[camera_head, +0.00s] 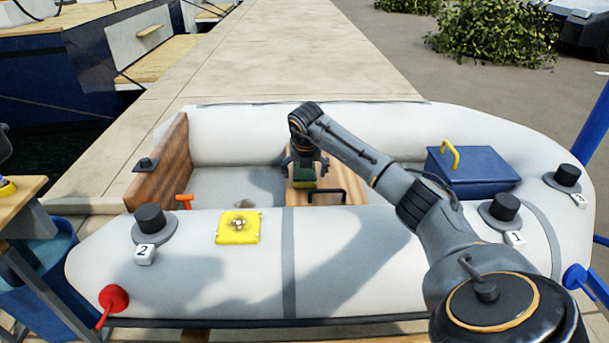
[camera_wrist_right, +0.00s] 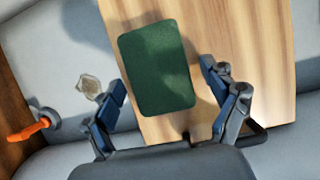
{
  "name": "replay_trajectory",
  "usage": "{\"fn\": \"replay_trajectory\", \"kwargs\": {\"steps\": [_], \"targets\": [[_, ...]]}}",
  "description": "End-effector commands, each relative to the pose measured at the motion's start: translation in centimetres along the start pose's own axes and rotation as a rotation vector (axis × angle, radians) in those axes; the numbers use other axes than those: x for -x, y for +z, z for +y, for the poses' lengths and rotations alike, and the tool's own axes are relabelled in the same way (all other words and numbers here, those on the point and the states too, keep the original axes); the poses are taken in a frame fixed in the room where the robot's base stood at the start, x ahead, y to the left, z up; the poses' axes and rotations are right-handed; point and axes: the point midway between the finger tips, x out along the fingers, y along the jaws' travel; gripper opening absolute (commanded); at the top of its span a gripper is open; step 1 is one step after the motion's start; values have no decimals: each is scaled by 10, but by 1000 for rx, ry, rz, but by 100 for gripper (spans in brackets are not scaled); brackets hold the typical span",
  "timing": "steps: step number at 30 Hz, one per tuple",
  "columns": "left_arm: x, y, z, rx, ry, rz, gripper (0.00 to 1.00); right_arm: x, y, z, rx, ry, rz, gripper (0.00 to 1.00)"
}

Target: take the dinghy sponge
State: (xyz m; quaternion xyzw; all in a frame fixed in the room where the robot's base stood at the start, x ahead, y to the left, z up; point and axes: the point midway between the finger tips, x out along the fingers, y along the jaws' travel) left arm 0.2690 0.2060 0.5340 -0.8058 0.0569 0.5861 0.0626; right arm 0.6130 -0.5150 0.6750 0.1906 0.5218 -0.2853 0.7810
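The dinghy sponge (camera_head: 304,182), green on top with a yellow lower layer, lies on the wooden seat (camera_head: 340,214) inside the grey inflatable dinghy. In the right wrist view the sponge (camera_wrist_right: 157,62) shows as a dark green rectangle on the wood. My right gripper (camera_head: 304,164) points down over the sponge. Its fingers are open in the wrist view (camera_wrist_right: 163,76), one on each side of the sponge, with a visible gap on both sides. The gripper partly hides the sponge in the head view.
A black handle (camera_head: 325,191) sits on the seat beside the sponge. A blue box with a yellow handle (camera_head: 470,172) stands to the right. A yellow pad (camera_head: 238,227) lies on the near tube. An orange handle (camera_head: 185,200) is near the wooden transom (camera_head: 160,165).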

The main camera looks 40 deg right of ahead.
Motion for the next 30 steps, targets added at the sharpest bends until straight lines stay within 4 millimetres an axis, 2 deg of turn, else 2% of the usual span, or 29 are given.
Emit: {"fn": "replay_trajectory", "kwargs": {"steps": [1, 4, 5, 16, 20, 26, 30], "targets": [[0, 0, 0, 0, 0, 0, 40, 0, 0, 0, 0, 0, 0, 71], [0, 0, 0, 0, 0, 0, 40, 0, 0, 0, 0, 0, 0, 53], [0, 0, 0, 0, 0, 0, 40, 0, 0, 0, 0, 0, 0, 50], [0, 0, 0, 0, 0, 0, 40, 1, 0, 0, 0, 0, 0, 49], [2, -1, 0, 0, 0, 0, 40, 7, 3, 0, 0, 1, -2, 49], [10, -3, 0, 0, 0, 0, 40, 32, 14, 0, 0, 1, -4, 49], [16, -6, 0, 0, 1, 4, 40, 65, 5, 9, 5, 2, -5, 49]]}}
